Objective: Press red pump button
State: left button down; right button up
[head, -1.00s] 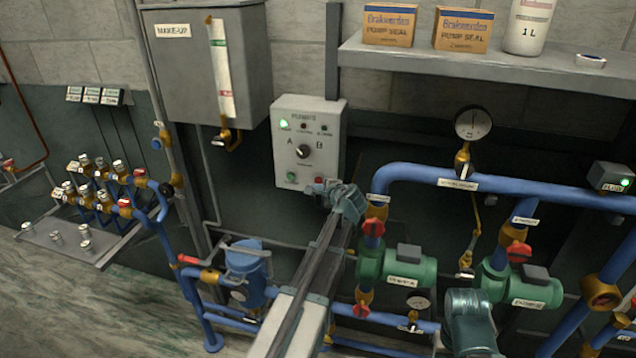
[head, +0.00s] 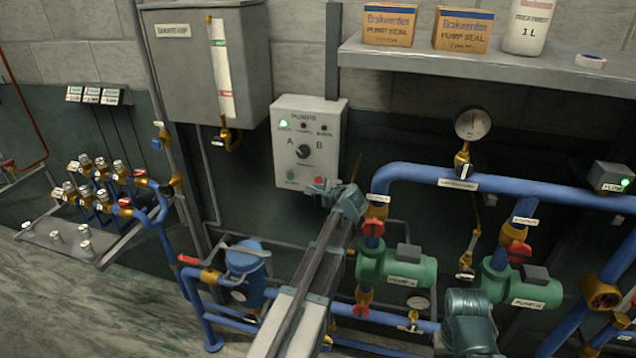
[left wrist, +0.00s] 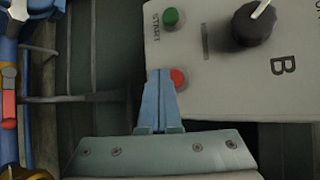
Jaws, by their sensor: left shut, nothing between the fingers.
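The grey pump control box (head: 309,135) hangs on the wall in the head view, with a black A/B selector knob (head: 303,151) and a green start button (head: 291,174). The red button (head: 319,181) is at the box's lower right, partly hidden by my gripper. In the left wrist view the red button (left wrist: 178,78) shows just beside my shut left fingertips (left wrist: 162,76), with the green button (left wrist: 171,17) further up. The fingertips overlap the red button's edge; I cannot tell whether they touch it.
Green pumps (head: 397,266) and blue pipes (head: 420,176) with red-handled valves stand right of the box. A blue strainer (head: 245,270) is below left. A shelf (head: 440,60) with boxes is above right. A grey tank (head: 205,65) hangs left.

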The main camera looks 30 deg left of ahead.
pick_arm(q)
jog(key=shift+w, duration=0.1)
dwell(0.3)
jog(key=shift+w+a, duration=0.1)
jog(key=shift+w, duration=0.25)
jog(key=shift+w+a, duration=0.1)
jog(key=shift+w, duration=0.4)
dwell(0.8)
jog(key=shift+s, duration=0.2)
jog(key=shift+s+d, duration=0.2)
jog(key=shift+s, duration=0.55)
jog(key=s, duration=0.2)
jog(key=s+d, duration=0.1)
jog(key=s, duration=0.1)
jog(key=shift+s+d, duration=0.1)
jog(key=shift+s, duration=0.3)
dwell(0.8)
